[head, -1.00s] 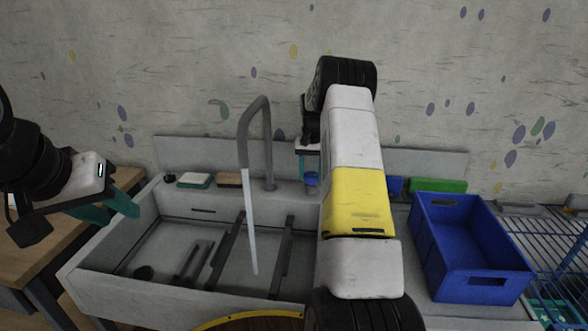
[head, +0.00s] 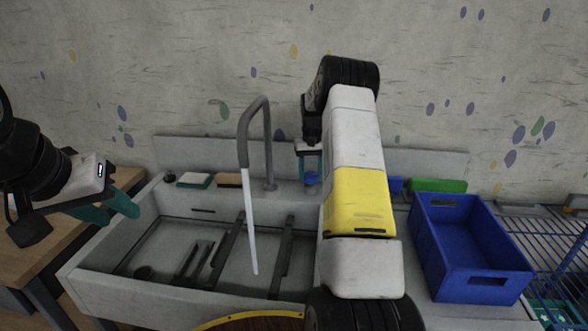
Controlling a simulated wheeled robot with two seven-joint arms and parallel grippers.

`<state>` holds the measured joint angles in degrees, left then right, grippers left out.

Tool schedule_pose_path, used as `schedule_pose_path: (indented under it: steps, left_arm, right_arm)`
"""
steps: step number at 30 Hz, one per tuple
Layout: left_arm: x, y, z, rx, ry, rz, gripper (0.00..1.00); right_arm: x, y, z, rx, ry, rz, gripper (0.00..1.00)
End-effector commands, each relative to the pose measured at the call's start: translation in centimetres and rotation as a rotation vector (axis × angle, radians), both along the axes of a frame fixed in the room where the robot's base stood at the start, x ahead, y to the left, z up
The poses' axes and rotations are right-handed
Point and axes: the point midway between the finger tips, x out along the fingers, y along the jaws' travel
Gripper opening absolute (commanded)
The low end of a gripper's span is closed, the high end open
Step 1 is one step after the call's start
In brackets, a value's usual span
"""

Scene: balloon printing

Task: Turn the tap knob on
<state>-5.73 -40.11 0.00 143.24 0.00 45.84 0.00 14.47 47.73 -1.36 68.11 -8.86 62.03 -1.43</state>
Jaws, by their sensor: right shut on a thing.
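The grey tap (head: 257,115) arches over the sink, and a pale stream of water (head: 250,220) runs from its spout. The small blue tap knob (head: 312,180) stands on the sink's back ledge, to the right of the tap. My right gripper (head: 310,176) reaches down over the knob and is shut on it. Its teal fingers partly hide the knob, and my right arm covers the area just right of it. My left gripper (head: 137,192) is open and empty above the sink's left edge.
The sink (head: 160,235) holds dark rails and small dark items. Sponges (head: 195,180) lie on its back ledge at left. A blue crate (head: 470,250) and a green block (head: 438,186) stand at right, beside a wire rack (head: 550,250).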

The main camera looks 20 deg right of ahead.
Motion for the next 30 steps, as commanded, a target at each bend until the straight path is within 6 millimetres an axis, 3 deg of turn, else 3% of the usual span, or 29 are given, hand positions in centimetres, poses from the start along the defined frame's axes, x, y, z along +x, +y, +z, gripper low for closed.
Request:
schedule_pose_path:
  steps: [1, 2, 4, 5, 16, 30]
  left_arm:
    - [0.0, 0.0, 0.0, 0.0, 0.0, 0.0, 0.36]
    - [0.0, 0.0, 0.0, 0.0, 0.0, 0.0, 0.36]
    - [0.0, 0.0, 0.0, 0.0, 0.0, 0.0, 0.36]
    - [0.0, 0.0, 0.0, 0.0, 0.0, 0.0, 0.36]
    - [0.0, 0.0, 0.0, 0.0, 0.0, 0.0, 0.36]
    - [0.0, 0.0, 0.0, 0.0, 0.0, 0.0, 0.36]
  right_arm:
    - [0.1, -0.1, 0.2, -0.002, -0.005, 0.002, 0.07]
    - [0.1, -0.1, 0.2, -0.002, -0.005, 0.002, 0.53]
    - [0.1, 0.0, 0.2, -0.002, -0.004, 0.002, 0.67]
    - [0.1, 0.0, 0.1, -0.002, -0.004, 0.001, 0.69]
    - [0.1, 0.0, 0.6, -0.002, -0.003, 0.0, 0.69]
    - [0.1, 0.0, 7.4, -0.001, -0.004, 0.001, 0.69]
